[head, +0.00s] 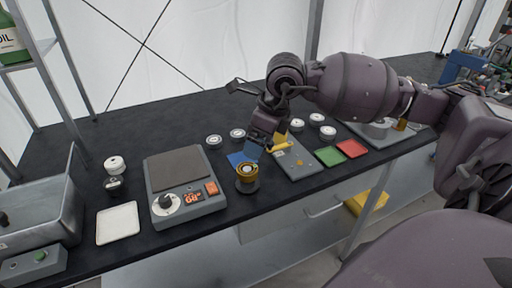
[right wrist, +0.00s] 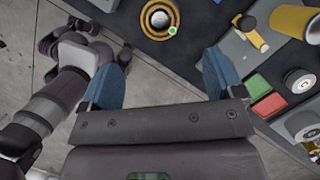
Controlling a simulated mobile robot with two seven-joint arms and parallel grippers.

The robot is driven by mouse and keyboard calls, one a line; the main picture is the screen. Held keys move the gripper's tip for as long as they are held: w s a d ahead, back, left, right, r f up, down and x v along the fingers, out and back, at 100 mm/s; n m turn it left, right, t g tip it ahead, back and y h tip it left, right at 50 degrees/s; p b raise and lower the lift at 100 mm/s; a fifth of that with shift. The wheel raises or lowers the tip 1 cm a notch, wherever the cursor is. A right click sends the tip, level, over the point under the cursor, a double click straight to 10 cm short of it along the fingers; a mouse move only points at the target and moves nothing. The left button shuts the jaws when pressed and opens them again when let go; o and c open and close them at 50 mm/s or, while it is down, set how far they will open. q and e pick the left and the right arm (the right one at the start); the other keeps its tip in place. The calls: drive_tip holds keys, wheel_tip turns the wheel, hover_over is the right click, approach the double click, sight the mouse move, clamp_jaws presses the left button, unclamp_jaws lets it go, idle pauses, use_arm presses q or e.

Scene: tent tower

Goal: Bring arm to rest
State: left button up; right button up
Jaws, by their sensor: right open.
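My right arm reaches in from the right over the black workbench (head: 130,140) in the head view. My right gripper (head: 268,140) is above the bench, close to a round gold-ringed part (head: 247,172) on a dark base. In the right wrist view, the blue-tipped fingers of my right gripper (right wrist: 164,78) are spread wide with nothing between them. The gold-ringed part (right wrist: 158,18) lies beyond the fingertips there, apart from them. My left gripper is not seen in the head view.
A scale (head: 180,178) with a lit display and a white tray (head: 118,223) are on the left. A grey panel with a yellow lever (head: 300,162), red pad (head: 352,148) and green pad (head: 330,156) lie right. Several white discs stand behind. A metal box (head: 40,200) fills the left corner.

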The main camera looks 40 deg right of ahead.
drive_tip(key=shift+r, duration=0.25)
idle(0.4)
